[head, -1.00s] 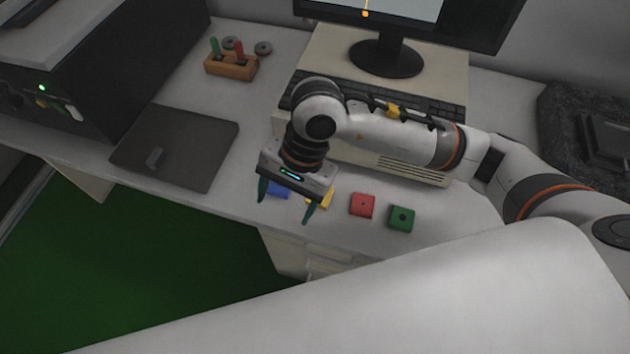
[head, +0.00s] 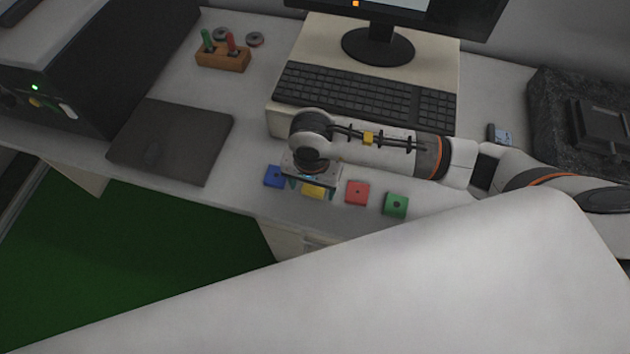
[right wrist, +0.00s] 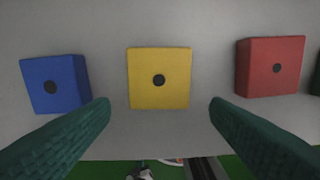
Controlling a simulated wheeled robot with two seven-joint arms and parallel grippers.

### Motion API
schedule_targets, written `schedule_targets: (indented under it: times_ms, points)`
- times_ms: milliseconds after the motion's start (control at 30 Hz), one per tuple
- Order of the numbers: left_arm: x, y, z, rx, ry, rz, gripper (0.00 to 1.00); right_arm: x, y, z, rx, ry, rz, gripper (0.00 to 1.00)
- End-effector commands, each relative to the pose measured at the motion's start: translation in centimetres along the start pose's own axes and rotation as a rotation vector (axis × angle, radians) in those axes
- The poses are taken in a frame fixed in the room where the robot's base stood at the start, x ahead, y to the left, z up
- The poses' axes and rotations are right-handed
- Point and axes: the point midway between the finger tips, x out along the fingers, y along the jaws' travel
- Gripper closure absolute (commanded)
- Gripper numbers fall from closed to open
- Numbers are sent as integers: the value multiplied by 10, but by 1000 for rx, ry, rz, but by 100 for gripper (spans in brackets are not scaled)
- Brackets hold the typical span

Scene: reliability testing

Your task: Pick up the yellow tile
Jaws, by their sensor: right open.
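The yellow tile (head: 313,192) lies on the desk between the blue tile and the red tile, partly hidden by my right gripper in the head view. In the right wrist view the yellow tile (right wrist: 159,79) is square with a dark round centre and shows between the two green fingers. My right gripper (head: 312,185) is directly above the yellow tile, pointing down. In the right wrist view, my right gripper (right wrist: 160,108) is open and empty, its fingers apart from the tile on either side. My left gripper is not in view.
The blue tile (head: 274,177) is left of the yellow one. The red tile (head: 357,193) and green tile (head: 396,205) are to the right. A keyboard (head: 365,95) lies behind. The desk's front edge is close to the tiles. A dark flat pad (head: 172,142) lies left.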

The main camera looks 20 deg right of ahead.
Motion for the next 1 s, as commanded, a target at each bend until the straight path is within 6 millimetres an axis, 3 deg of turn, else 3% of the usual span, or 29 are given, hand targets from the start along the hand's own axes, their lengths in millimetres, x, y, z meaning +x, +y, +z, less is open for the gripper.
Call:
schedule_targets:
  times_ms: [133, 367, 400, 700, 1000]
  points:
    - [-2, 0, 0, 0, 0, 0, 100, 15, 0, -1, 0, 1, 0, 29]
    - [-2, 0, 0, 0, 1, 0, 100, 18, 1, 0, -2, 0, 2, 29]
    - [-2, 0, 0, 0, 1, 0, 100, 17, 1, -1, -2, 0, 2, 31]
    - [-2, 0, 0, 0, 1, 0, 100, 17, 1, 0, -1, 0, 1, 78]
    - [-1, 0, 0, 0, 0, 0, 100, 11, 1, 0, -1, -2, 4, 78]
